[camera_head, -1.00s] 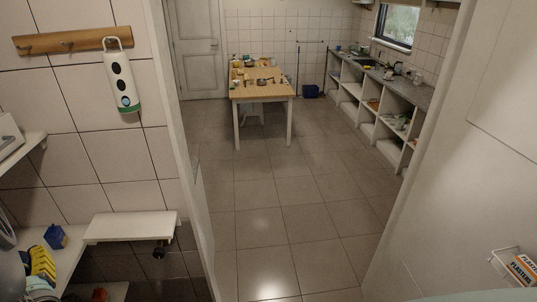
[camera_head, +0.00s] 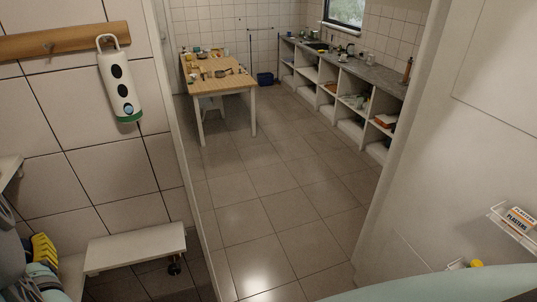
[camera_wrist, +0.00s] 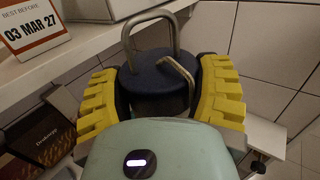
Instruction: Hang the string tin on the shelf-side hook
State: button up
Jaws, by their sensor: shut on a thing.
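The string tin appears to be the dark blue round tin (camera_wrist: 160,88) in the wrist view, with an arched metal handle (camera_wrist: 130,42) above its lid. My gripper (camera_wrist: 160,78) has its yellow ridged fingers closed on either side of the tin. A bent metal rod (camera_wrist: 183,70) shows over the lid; I cannot tell whether it belongs to the tin or is a hook. In the head view only part of my gripper (camera_head: 44,250) shows at lower left, and the tin is not clearly seen there. A small dark fitting (camera_head: 174,268) sits beneath a white shelf (camera_head: 135,247); its exact shape is unclear.
A wooden hook rail (camera_head: 60,42) on the tiled wall bears a white dispenser (camera_head: 118,85). A date sign (camera_wrist: 32,28) stands on a white shelf beside my gripper. A wire rack with a plasters box (camera_head: 517,220) is at right. The tiled floor (camera_head: 260,190) beyond is clear.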

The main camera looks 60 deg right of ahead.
jog(key=r+p, duration=0.2)
jog(key=r, duration=0.1)
jog(key=r+p, duration=0.5)
jog(key=r, duration=0.1)
jog(key=shift+s+a, duration=0.2)
jog(key=shift+s, duration=0.05)
jog(key=shift+w+f, duration=0.1)
jog(key=shift+f, duration=0.15)
